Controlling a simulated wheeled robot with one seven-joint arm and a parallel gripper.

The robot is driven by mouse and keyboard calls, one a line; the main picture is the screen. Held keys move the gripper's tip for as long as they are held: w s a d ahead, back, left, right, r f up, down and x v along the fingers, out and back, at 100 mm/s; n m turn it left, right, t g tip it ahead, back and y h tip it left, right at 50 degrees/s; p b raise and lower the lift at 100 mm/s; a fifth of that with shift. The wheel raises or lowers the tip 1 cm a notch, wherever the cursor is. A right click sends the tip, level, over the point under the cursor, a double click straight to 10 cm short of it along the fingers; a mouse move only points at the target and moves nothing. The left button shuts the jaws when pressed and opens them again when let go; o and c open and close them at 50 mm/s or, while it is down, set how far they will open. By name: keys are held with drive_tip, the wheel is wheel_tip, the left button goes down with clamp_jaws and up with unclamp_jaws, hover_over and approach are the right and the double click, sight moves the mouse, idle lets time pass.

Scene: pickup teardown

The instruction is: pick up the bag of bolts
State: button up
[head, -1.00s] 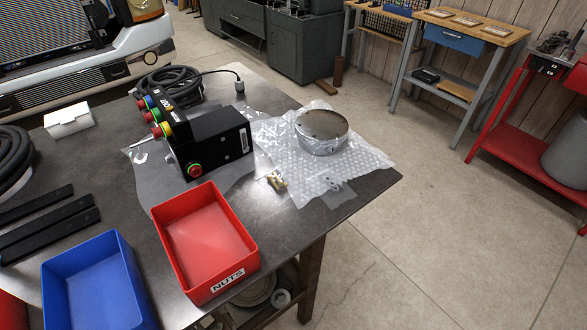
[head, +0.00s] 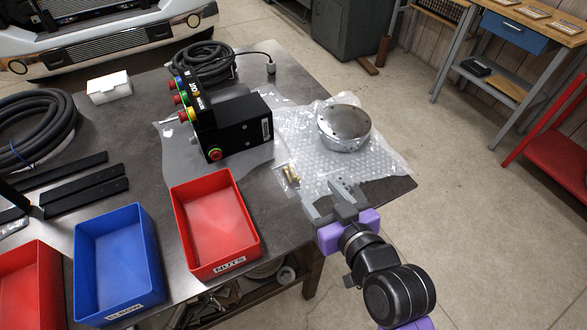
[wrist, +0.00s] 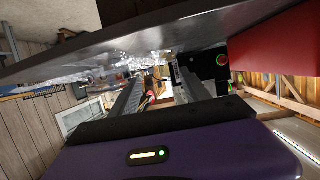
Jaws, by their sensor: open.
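The bag of bolts (head: 287,178) is a small clear bag with brass-coloured pieces. It lies on the dark metal table (head: 270,217), between the black control box and the bubble wrap's left edge. My gripper (head: 325,197) is at the table's front edge in the head view, to the right of and nearer than the bag. Its jaws are open, nothing is seen between them, and they are apart from the bag. In the wrist view both fingers of my gripper (wrist: 158,85) show, but I cannot make out the bag there.
A round metal part (head: 343,128) sits on bubble wrap (head: 388,160) behind my gripper. The black control box (head: 240,130) stands left of it. A red NUTS bin (head: 212,225) and a blue bin (head: 118,265) stand left of my gripper.

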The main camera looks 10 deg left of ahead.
sight(294, 175)
drive_tip(key=shift+w+a+n+g+y, duration=0.15)
drive_tip(key=shift+w+a+n+g, duration=0.1)
drive_tip(key=shift+a, duration=0.35)
drive_tip(key=shift+w+a+n+g+y, duration=0.15)
drive_tip(key=shift+a+n+g, duration=0.1)
drive_tip(key=shift+a, duration=0.35)
drive_tip(key=shift+x, duration=1.2)
drive_tip(key=shift+p+x, duration=0.75)
drive_tip(key=shift+x, duration=1.9)
drive_tip(key=shift+d+f, duration=0.1)
drive_tip(key=shift+f, duration=0.05)
drive_tip(key=c, duration=1)
